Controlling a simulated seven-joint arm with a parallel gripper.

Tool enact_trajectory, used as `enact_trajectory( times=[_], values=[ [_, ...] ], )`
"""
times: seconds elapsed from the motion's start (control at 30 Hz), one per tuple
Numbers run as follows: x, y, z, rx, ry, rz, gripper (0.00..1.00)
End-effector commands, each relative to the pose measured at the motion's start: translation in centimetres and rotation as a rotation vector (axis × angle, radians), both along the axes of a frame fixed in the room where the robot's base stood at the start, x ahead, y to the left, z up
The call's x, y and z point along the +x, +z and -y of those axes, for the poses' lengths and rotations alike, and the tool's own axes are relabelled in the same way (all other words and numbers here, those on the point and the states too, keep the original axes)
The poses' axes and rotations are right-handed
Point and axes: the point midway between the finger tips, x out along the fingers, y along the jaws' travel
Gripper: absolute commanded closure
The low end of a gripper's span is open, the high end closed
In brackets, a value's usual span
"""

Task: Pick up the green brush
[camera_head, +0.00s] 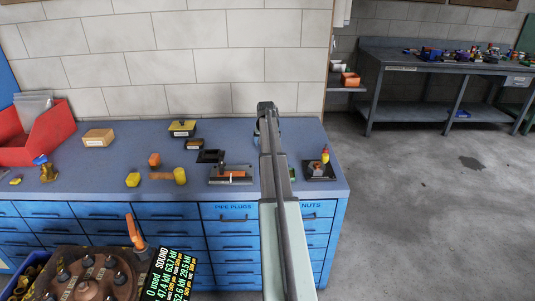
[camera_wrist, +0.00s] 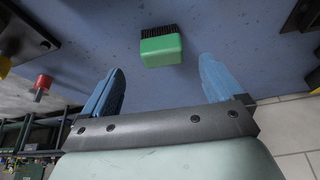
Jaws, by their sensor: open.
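The green brush (camera_wrist: 161,50) has a green block body and dark bristles. In the wrist view it lies on the blue bench top, ahead of my gripper and roughly between the lines of its two fingers. My gripper (camera_wrist: 158,85) is open and empty, with blue fingers spread apart; the brush is beyond the fingertips and apart from them. In the head view my gripper (camera_head: 266,125) is over the right part of the bench. My arm hides most of the brush there; only a small green patch (camera_head: 292,173) shows at the arm's right edge.
The blue bench (camera_head: 90,180) holds a red bin (camera_head: 35,138), a cardboard box (camera_head: 98,138), a yellow-topped box (camera_head: 182,129) and a yellow mallet (camera_head: 180,176). A dark-based item with a red and yellow top (camera_head: 321,168) stands right of my arm. Grey floor lies beyond the right edge.

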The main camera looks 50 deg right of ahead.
Motion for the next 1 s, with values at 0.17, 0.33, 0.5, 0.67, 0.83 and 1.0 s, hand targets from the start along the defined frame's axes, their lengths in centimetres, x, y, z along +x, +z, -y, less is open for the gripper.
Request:
enact_trajectory(
  times=[0.17, 0.33, 0.5, 0.67, 0.83, 1.0],
  values=[
    [0.6, -2.0, 0.7, 0.001, 0.000, -0.001, 0.06],
    [0.8, -2.7, 0.9, 0.001, 0.000, -0.001, 0.06],
    [1.4, -4.2, 1.5, 0.002, 0.000, -0.003, 0.06],
    [2.0, -6.2, 2.1, 0.002, 0.000, -0.003, 0.06],
    [2.2, -7.0, 2.4, 0.001, 0.000, -0.001, 0.06],
    [2.2, -7.0, 2.3, 0.001, 0.000, -0.001, 0.07]
  ],
)
